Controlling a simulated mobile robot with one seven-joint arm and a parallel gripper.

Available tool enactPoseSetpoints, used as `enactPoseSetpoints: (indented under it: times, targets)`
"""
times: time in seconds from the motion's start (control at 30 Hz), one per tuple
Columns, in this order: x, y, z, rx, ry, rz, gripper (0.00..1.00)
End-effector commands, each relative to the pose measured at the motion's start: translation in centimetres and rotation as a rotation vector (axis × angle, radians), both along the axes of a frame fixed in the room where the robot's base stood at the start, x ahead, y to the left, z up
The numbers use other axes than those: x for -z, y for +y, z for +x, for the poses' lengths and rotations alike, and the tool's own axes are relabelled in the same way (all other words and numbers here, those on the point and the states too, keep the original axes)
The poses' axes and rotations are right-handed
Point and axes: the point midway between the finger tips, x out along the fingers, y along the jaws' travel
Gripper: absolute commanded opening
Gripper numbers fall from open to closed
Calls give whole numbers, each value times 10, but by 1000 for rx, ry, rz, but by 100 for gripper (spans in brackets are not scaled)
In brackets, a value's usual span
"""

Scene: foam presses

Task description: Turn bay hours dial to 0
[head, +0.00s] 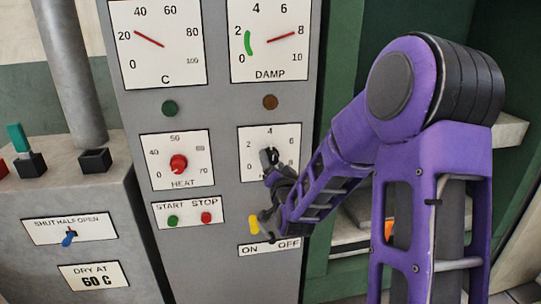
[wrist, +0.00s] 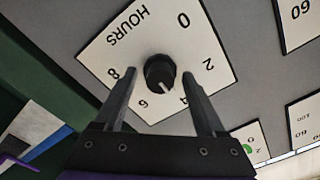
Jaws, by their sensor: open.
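The hours dial is a black round knob (wrist: 160,73) on a white plate (wrist: 105,52) marked HOURS, with numbers 0 to 8. My gripper (wrist: 156,78) is open and empty. In the wrist view its two dark fingers reach toward the plate, one on each side of the knob, with gaps visible between fingers and knob.
Left of the hours plate is the red HEAT dial (head: 178,163). START and STOP buttons (head: 188,218) sit below it. A yellow-handled switch (head: 254,225) marked ON and OFF is below my gripper. Gauges (head: 270,42) are above. A grey press (head: 60,200) stands at left.

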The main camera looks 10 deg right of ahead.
Motion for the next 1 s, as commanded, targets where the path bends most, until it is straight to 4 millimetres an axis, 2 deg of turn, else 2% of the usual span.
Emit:
enactPoseSetpoints:
  times: [0.43, 0.8, 0.83, 1.0]
  targets:
    - [0, 0, -1, 1, -1, 0, 70]
    - [0, 0, -1, 1, -1, 0, 4]
    - [0, 0, -1, 1, -1, 0, 0]
    - [0, 0, -1, 0, -1, -2, 0]
